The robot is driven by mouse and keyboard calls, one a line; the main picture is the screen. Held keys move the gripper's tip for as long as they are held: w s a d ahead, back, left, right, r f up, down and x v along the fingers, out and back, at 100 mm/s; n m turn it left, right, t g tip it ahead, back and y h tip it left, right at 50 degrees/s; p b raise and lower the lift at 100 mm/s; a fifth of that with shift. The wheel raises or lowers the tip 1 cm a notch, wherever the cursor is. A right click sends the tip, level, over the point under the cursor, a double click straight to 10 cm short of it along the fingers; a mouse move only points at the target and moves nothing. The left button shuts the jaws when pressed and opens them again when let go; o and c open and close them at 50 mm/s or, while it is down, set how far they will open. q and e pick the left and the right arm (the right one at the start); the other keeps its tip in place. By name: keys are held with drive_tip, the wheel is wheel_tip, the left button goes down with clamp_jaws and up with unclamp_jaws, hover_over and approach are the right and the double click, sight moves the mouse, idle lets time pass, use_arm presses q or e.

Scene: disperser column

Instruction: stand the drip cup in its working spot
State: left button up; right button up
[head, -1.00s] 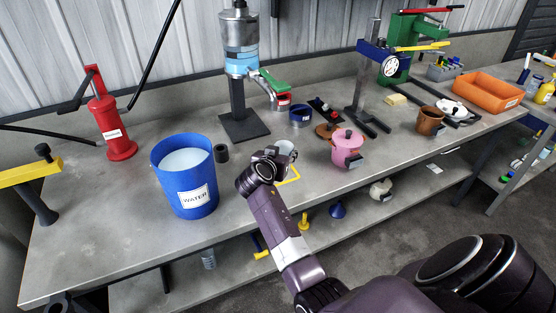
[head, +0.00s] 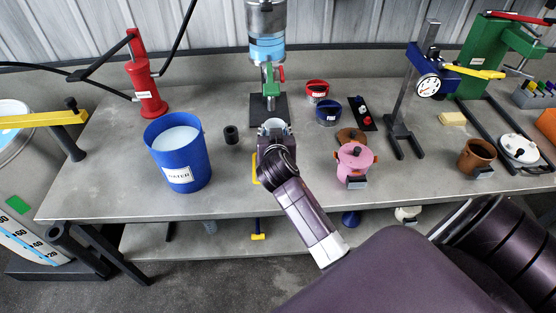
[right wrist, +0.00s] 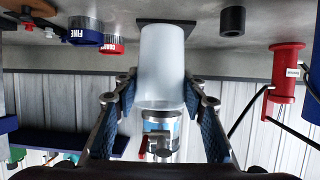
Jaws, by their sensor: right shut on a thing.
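My right gripper (head: 273,139) is shut on the white drip cup (head: 275,124). In the head view the cup's rim shows just beyond my fingers, at the front edge of the disperser column's dark base plate (head: 285,107). In the right wrist view the cup (right wrist: 162,65) sits between my two fingers (right wrist: 160,110), and that picture is upside down. I cannot tell whether the cup touches the plate. My left gripper is out of view.
A blue water bucket (head: 178,155) and a small black cylinder (head: 231,134) stand left of my gripper. A pink pot (head: 355,162) and red (head: 317,90) and blue (head: 327,115) rings are to the right.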

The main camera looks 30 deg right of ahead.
drive_tip(key=shift+a, duration=0.2)
drive_tip(key=f, duration=0.5)
drive_tip(key=shift+w+a+f, duration=0.15)
drive_tip(key=shift+a+f, duration=0.05)
drive_tip(key=shift+a, duration=0.1)
drive_tip(key=shift+f, duration=0.35)
wheel_tip(320, 180, down, 3)
drive_tip(key=shift+f, duration=0.5)
drive_tip(key=o, duration=0.9)
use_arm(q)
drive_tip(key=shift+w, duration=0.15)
use_arm(e)
drive_tip(key=shift+o, duration=0.2)
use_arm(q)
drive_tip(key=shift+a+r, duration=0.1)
use_arm(e)
drive_tip(key=shift+r, duration=0.1)
